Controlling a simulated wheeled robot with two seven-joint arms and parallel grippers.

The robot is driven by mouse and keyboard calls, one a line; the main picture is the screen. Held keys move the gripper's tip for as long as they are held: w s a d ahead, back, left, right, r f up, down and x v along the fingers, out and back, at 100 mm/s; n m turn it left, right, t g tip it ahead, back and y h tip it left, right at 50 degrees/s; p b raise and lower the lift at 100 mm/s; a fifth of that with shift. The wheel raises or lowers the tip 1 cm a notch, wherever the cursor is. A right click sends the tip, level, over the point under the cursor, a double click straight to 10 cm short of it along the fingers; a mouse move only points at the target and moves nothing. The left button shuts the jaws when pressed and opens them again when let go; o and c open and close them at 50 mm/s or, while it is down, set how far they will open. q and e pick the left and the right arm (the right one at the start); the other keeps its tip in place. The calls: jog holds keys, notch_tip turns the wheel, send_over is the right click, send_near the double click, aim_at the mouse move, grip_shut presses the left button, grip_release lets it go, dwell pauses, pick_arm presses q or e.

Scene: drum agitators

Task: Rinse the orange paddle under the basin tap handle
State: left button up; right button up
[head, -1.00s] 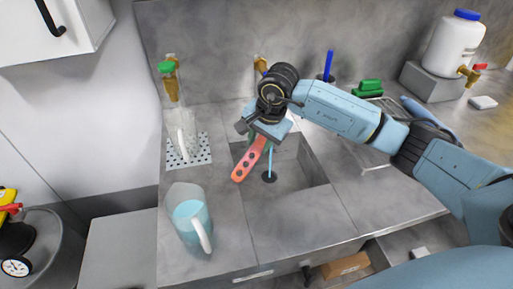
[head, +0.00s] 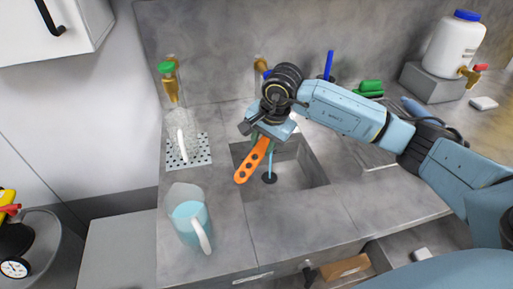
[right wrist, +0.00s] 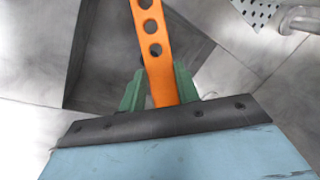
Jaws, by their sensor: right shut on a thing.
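The orange paddle (head: 252,164), a flat bar with a row of holes, hangs tilted over the sunken basin (head: 305,172). My right gripper (head: 263,138) is shut on its upper end; in the right wrist view the green fingers (right wrist: 158,90) press both sides of the paddle (right wrist: 153,45). Its visible surface is clean, bright orange. The basin tap (head: 261,64) stands on the back wall, mostly hidden by my right wrist. A thin bluish stream (head: 270,162) shows just right of the paddle, above the dark drain. My left gripper is not in view.
A pitcher of blue liquid (head: 190,222) stands on the counter left of the basin. A clear pitcher (head: 181,135) stands on a perforated plate (head: 190,161) under a green-handled tap (head: 168,78). A white jug (head: 455,45) is at the back right. The counter before the basin is clear.

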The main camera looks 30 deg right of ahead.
jog(key=shift+s+a, duration=0.35)
jog(key=shift+s, duration=0.25)
jog(key=shift+s+a, duration=0.35)
jog(key=shift+s, duration=0.2)
jog(key=shift+s+a+p, duration=0.1)
jog(key=shift+s+a, duration=0.35)
jog(key=shift+s, duration=0.3)
jog(key=shift+s+a+p, duration=0.15)
jog(key=shift+s+a, duration=0.3)
jog(key=shift+s, duration=0.25)
jog(key=shift+s+a+p, duration=0.1)
jog(key=shift+s+a, duration=0.35)
jog(key=shift+s, duration=0.3)
jog(key=s+a+r+p, duration=0.2)
jog(key=s+r, duration=0.2)
jog(key=shift+s+a, duration=0.15)
jog(key=shift+a, duration=0.15)
